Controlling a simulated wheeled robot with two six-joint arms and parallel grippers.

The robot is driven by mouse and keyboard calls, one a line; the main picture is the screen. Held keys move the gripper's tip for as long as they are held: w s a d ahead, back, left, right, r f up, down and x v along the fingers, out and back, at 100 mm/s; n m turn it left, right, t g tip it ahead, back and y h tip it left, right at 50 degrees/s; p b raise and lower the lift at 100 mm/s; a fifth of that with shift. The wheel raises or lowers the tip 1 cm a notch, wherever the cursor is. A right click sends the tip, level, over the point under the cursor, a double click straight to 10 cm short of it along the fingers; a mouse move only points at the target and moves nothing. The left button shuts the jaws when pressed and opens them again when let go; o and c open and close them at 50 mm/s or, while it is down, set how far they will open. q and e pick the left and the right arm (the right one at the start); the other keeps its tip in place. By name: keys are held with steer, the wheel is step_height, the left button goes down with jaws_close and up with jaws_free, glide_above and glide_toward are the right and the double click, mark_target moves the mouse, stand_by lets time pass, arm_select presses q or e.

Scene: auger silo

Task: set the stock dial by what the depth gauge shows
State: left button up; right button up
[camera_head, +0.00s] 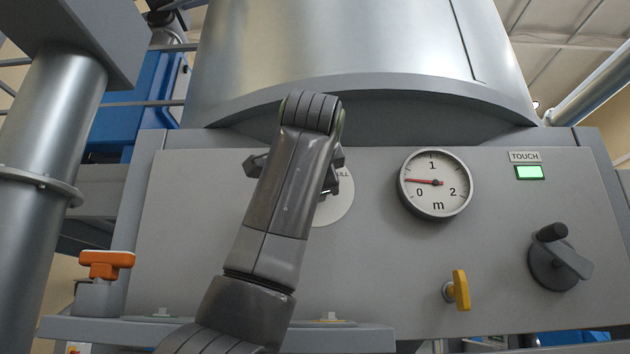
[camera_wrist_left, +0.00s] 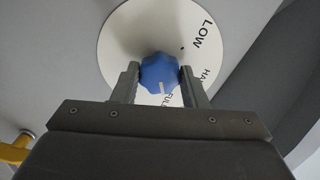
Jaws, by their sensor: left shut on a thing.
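The depth gauge (camera_head: 435,184) is round and white, marked 0, 1, 2 and m. Its red needle points left, between 0 and 1. The stock dial's white plate (camera_head: 338,205) is left of it, mostly behind my arm. In the left wrist view the plate (camera_wrist_left: 125,32) carries LOW, a partly hidden HALF and a partly hidden FULL. My left gripper (camera_wrist_left: 160,75) is shut on the dial's blue knob (camera_wrist_left: 157,69), a finger at each side. The knob's white mark points down the picture, towards FULL. My right gripper is out of view.
A green lamp (camera_head: 530,172) labelled TOUCH is lit on the panel (camera_head: 385,270). Below are a black crank (camera_head: 552,264) and a yellow handle (camera_head: 460,290). An orange handle (camera_head: 107,262) stands at left. A thick metal pipe (camera_head: 40,200) rises at far left.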

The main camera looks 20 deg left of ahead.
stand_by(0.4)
arm_select(q)
steer(key=o, duration=1)
steer(key=shift+c, duration=0.2)
steer(key=shift+s, duration=0.1)
steer(key=b+v, duration=0.6)
steer(key=v, duration=1.1)
steer(key=shift+b, duration=0.4)
